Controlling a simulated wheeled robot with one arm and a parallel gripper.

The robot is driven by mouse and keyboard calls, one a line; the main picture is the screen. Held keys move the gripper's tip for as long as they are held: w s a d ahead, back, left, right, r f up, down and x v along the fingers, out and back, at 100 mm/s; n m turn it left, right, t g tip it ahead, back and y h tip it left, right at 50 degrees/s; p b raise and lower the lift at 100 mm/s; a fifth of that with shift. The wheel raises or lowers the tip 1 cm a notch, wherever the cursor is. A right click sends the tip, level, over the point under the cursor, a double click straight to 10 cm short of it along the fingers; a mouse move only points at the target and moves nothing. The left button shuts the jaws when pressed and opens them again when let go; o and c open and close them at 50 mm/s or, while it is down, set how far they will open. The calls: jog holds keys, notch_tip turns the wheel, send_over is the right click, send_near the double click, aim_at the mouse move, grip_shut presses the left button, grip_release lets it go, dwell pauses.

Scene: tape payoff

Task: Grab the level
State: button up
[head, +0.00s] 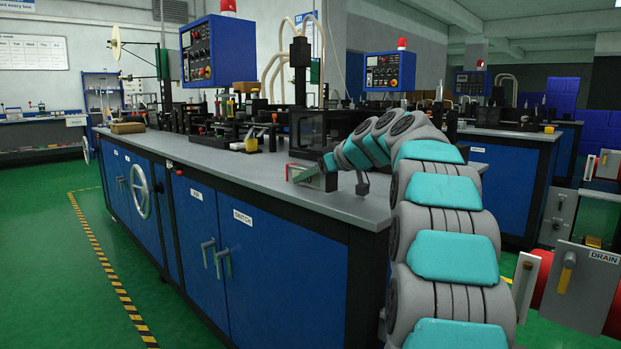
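My arm reaches in from the right over the grey bench top (240,175), and its end, my gripper (325,170), is low over the bench near the front edge. A thin green piece (305,174) shows at its tip, beside a small grey and red item (297,170). I cannot tell whether the green piece is part of my gripper or a separate thing. No level can be made out clearly. The finger opening is too small and hidden to read.
A dark clear-sided box (306,130) stands just behind my gripper. Machine parts crowd the back of the bench, with a blue control panel (218,52) above. A brown block (127,128) lies at the far left end. The bench's front left stretch is bare.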

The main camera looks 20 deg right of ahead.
grip_shut()
dwell(0.3)
jog(key=shift+r, duration=0.15)
dwell(0.3)
